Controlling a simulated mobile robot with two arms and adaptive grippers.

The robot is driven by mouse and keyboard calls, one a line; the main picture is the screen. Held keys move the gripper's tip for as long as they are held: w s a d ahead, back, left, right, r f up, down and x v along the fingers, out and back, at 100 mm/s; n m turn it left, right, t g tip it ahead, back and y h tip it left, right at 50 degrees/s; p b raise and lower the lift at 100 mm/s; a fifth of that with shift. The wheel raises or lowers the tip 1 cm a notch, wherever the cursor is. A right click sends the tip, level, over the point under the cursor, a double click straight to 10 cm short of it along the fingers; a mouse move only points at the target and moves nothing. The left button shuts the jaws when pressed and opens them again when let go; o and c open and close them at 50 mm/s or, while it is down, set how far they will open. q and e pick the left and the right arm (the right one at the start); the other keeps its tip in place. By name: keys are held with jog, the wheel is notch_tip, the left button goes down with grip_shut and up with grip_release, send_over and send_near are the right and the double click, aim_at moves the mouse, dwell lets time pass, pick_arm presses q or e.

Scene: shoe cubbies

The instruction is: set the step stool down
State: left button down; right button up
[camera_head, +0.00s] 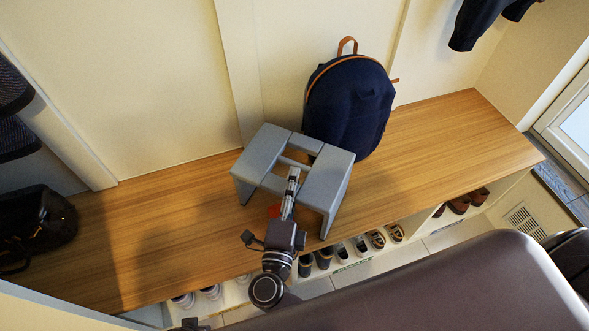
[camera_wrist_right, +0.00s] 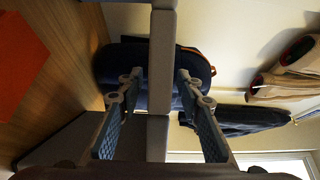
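The grey step stool (camera_head: 262,150) stands upright over the wooden bench, its slotted top facing up and its legs reaching down to about the bench surface. Whether every foot touches is hard to tell. My right gripper (camera_head: 292,178) reaches over the stool's near side to the slot in its top. In the right wrist view, its two fingers (camera_wrist_right: 160,90) are spread on both sides of a grey stool bar (camera_wrist_right: 158,60), with gaps visible between fingers and bar.
The wooden bench (camera_head: 440,130) has a navy backpack (camera_head: 350,105) just behind the stool and a black bag (camera_head: 35,225) at the left end. An orange-red item (camera_head: 273,211) shows beneath the stool. Shoes (camera_head: 360,246) fill cubbies below. The bench's right part is clear.

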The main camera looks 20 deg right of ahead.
aim_at(294, 162)
pick_arm(q)
jog(key=shift+w+r, duration=0.1)
jog(key=shift+r, duration=0.3)
pick_arm(e)
jog(key=shift+w+a+x, duration=0.1)
jog(key=shift+a+x, duration=0.05)
jog(key=shift+x, duration=0.85)
jog(key=shift+w+a+x, duration=0.1)
jog(key=shift+a+x, duration=0.05)
jog(key=shift+x, duration=0.8)
jog(key=shift+w+a+x, duration=0.1)
jog(key=shift+a+x, duration=0.05)
jog(key=shift+x, duration=0.85)
pick_arm(q)
jog(key=shift+a+f, duration=0.1)
jog(key=shift+f, duration=0.05)
pick_arm(e)
grip_shut()
jog(key=shift+r, duration=0.15)
